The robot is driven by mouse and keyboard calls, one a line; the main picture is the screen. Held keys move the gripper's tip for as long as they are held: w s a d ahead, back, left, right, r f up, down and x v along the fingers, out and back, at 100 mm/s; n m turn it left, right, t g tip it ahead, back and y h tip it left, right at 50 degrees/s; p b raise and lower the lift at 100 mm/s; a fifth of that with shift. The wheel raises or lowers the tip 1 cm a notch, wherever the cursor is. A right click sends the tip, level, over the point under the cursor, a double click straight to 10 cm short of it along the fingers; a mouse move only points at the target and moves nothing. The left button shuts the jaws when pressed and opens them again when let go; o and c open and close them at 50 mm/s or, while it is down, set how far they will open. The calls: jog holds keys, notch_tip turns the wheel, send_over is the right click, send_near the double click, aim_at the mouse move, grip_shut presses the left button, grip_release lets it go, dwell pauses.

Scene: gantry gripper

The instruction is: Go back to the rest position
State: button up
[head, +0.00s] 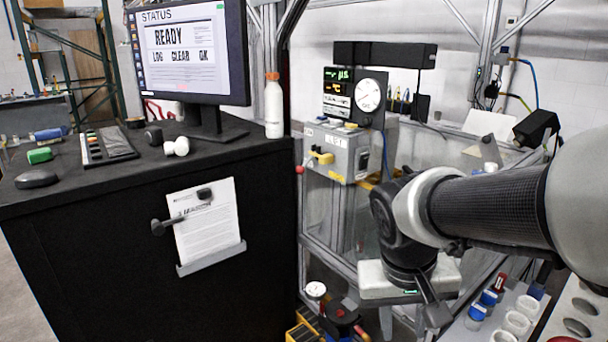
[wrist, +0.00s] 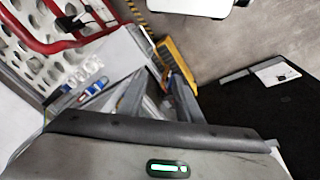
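My gripper (head: 432,310) hangs below my wrist at the lower right of the head view, pointing down. In the wrist view its two grey fingers stand apart with a gap between them (wrist: 160,82), and nothing shows held there. The fingertips are small and partly hard to make out. My arm reaches in from the right edge of the head view. No marker of a rest position shows.
A black cabinet (head: 110,250) fills the left, bearing a monitor (head: 185,60) and a white bottle (head: 273,108). A rack with cups (head: 517,322) and blue-capped vials (head: 476,315) lies right of my gripper. A yellow-black item (head: 305,325) stands low to its left.

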jog(key=s+a+r+t+y, duration=0.2)
jog(key=s+r+t, duration=0.2)
jog(key=s+r, duration=0.25)
notch_tip(320, 180, up, 16)
jog(key=p, duration=1.6)
jog(key=shift+w+r+n, duration=0.2)
jog(key=shift+w+n, duration=0.15)
jog(key=shift+n, duration=0.05)
